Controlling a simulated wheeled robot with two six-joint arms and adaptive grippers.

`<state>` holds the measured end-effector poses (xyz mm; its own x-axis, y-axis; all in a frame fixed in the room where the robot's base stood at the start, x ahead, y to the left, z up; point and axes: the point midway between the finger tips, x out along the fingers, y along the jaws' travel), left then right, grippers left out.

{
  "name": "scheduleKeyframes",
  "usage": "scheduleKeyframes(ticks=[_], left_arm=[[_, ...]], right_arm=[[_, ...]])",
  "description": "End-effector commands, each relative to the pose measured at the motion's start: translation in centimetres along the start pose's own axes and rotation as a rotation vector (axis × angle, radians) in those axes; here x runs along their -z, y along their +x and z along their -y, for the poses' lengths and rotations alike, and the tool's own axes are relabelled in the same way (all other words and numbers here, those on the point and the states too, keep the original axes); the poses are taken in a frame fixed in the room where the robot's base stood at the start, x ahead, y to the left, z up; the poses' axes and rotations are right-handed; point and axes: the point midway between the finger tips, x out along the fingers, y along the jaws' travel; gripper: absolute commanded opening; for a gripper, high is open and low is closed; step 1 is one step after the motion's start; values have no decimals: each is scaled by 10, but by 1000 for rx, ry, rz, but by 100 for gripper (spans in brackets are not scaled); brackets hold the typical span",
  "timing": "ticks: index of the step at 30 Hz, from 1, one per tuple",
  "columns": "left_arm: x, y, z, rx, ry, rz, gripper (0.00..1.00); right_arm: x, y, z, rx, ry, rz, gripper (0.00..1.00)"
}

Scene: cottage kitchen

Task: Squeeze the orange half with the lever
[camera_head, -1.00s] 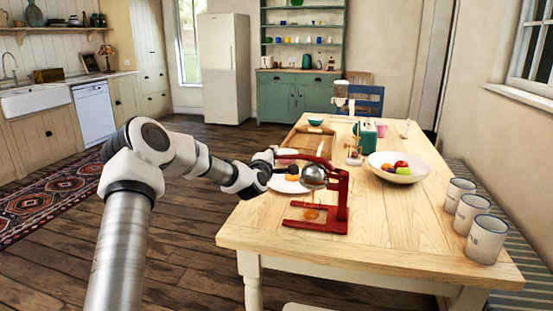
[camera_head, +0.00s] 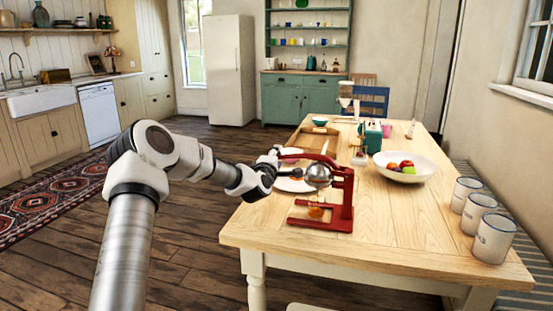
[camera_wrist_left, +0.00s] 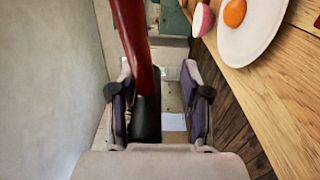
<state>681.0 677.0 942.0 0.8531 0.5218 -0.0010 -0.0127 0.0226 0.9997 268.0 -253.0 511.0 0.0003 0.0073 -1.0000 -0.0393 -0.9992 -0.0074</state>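The red lever press (camera_head: 347,200) stands on the near part of the table, with a silver dome (camera_head: 318,175) under its arm. Its red lever (camera_head: 305,157) reaches left toward my left gripper (camera_head: 276,160) and looks roughly level. In the left wrist view the red lever (camera_wrist_left: 134,40) ends in a black grip (camera_wrist_left: 147,120) between the two fingers of my left gripper (camera_wrist_left: 160,105). A gap shows on the right of the grip, so the fingers look open around it. An orange-coloured thing (camera_head: 316,212) shows low in the press; I cannot tell whether it is the orange half. My right gripper is out of view.
A white plate (camera_head: 293,185) lies behind the press. A fruit bowl (camera_head: 420,175) stands to the right, and several white mugs (camera_head: 492,238) line the right edge. A wooden tray (camera_head: 312,133) lies farther back. The front of the table (camera_head: 400,235) is clear.

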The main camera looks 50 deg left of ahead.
Motion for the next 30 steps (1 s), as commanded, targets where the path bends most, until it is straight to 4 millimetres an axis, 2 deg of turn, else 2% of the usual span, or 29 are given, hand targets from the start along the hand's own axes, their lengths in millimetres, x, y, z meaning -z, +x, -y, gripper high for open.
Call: scheduleKeyframes(ticks=[4, 7, 15, 18, 23, 30], left_arm=[[1, -5, 0, 0, -3, -2, 48], [1, -19, 0, 1, -7, -1, 48], [-1, -90, 0, 1, -16, 4, 48], [1, -106, 1, 1, -12, -1, 48], [-1, -119, 0, 0, -4, 1, 48], [-1, -120, 0, 0, 0, 2, 48]], right_arm=[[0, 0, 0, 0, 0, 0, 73], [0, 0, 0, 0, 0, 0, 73], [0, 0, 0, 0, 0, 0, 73], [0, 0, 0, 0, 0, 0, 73], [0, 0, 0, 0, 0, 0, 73], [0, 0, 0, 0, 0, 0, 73]])
